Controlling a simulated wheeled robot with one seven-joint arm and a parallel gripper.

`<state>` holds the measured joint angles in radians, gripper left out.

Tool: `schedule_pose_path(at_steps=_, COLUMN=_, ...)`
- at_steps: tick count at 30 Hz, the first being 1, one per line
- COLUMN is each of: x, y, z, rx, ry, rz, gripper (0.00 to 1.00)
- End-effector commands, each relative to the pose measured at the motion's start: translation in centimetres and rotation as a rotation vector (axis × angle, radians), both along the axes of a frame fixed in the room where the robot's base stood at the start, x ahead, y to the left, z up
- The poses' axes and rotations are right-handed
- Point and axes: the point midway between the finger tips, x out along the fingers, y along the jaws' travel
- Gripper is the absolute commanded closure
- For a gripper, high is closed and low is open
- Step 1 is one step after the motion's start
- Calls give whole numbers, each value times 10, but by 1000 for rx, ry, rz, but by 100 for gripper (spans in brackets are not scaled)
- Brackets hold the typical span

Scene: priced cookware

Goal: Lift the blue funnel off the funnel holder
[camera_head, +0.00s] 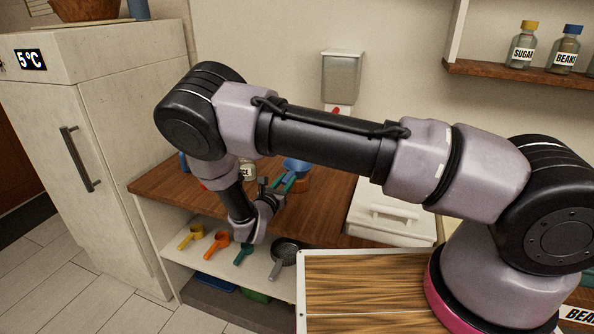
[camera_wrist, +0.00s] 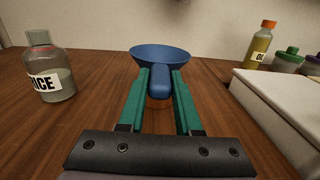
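The blue funnel (camera_wrist: 160,55) is straight ahead in the wrist view, its wide bowl up and its rounded handle toward me. The holder (camera_wrist: 157,103) is mostly hidden behind the handle in the wrist view. My gripper (camera_wrist: 160,78) has its teal fingers on both sides of the handle, which fills the gap between them. It looks shut on the handle. Whether the funnel still touches the holder is hidden.
A glass rice jar (camera_wrist: 50,75) stands left on the wooden counter (camera_head: 315,215). A white box (camera_head: 390,220) is on the right, with a yellow bottle (camera_wrist: 260,45) and other jars behind it. Measuring scoops (camera_head: 218,242) and a dark pan (camera_head: 286,252) lie on the lower shelf.

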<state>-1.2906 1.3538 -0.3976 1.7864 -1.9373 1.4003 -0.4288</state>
Motion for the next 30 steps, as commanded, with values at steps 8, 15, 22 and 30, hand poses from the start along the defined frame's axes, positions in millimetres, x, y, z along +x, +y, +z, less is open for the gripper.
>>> schedule_pose_path(at_steps=8, x=0, y=0, z=0, rx=0, ry=0, rz=0, gripper=100)
schedule_pose_path(at_steps=15, x=0, y=1, z=16, rx=3, ry=-1, rz=0, gripper=100)
schedule_pose_path(at_steps=22, x=-1, y=1, z=63, rx=3, ry=-1, rz=0, gripper=100)
schedule_pose_path(at_steps=30, x=6, y=-15, z=98, rx=0, ry=-1, rz=-24, gripper=100)
